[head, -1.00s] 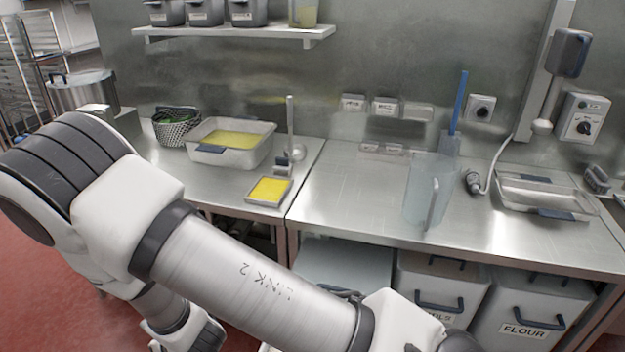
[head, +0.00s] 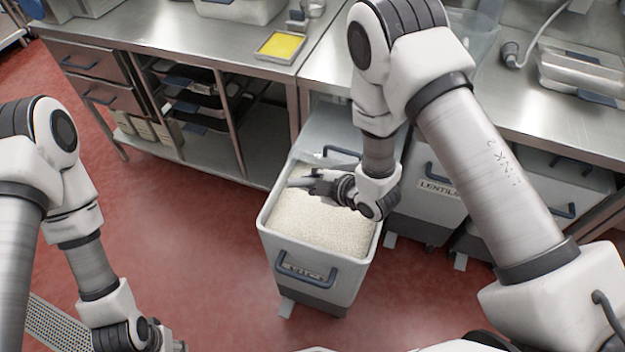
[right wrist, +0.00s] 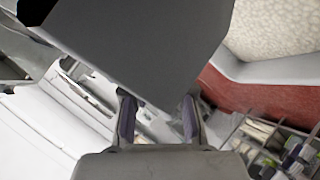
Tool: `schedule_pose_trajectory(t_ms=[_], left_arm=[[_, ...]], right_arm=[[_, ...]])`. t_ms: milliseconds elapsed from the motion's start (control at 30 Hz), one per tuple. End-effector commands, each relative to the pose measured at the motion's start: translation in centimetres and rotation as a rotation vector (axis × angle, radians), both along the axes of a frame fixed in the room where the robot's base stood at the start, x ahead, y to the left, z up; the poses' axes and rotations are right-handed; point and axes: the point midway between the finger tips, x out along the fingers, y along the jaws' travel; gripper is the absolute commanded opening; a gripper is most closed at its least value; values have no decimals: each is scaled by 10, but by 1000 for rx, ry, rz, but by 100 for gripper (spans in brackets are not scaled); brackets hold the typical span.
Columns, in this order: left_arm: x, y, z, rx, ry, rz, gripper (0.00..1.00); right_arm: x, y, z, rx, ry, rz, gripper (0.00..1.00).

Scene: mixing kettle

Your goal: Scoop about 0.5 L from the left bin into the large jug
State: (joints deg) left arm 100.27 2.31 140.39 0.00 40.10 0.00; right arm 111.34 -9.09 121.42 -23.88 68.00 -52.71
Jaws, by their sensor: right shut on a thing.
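The left bin (head: 268,222) is a grey box full of white grain (head: 322,222), open at the top, in the middle of the head view. My right gripper (head: 314,185) is over the back of the grain, shut on a grey scoop (head: 298,182). The scoop's dark grey body (right wrist: 135,40) fills the upper middle of the right wrist view; its grip between the fingers is hard to see. Whether it touches the grain is unclear. The large clear jug (head: 472,42) stands on the counter, partly behind my right arm. My left gripper (head: 176,346) is cut off at the lower left edge.
A bin labelled lentils (head: 436,187) stands right of the left bin, under the counter (head: 325,72). A yellow-filled tray (head: 280,46) lies on the counter. A metal tray (head: 580,72) is at the right. The red floor (head: 200,250) left of the bin is clear.

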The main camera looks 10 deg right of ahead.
Motion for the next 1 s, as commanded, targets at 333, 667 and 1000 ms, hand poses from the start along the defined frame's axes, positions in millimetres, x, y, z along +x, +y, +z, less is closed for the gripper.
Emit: schedule_pose_trajectory(t_ms=[333,667,1000], left_arm=[[0,0,-55,0,0,0,39],[0,0,-89,0,0,0,39],[0,0,-87,0,0,0,39]], right_arm=[[-1,-3,-63,78,1,-4,0],[0,-4,-108,78,1,-6,0],[0,-4,-108,78,1,-6,0]])
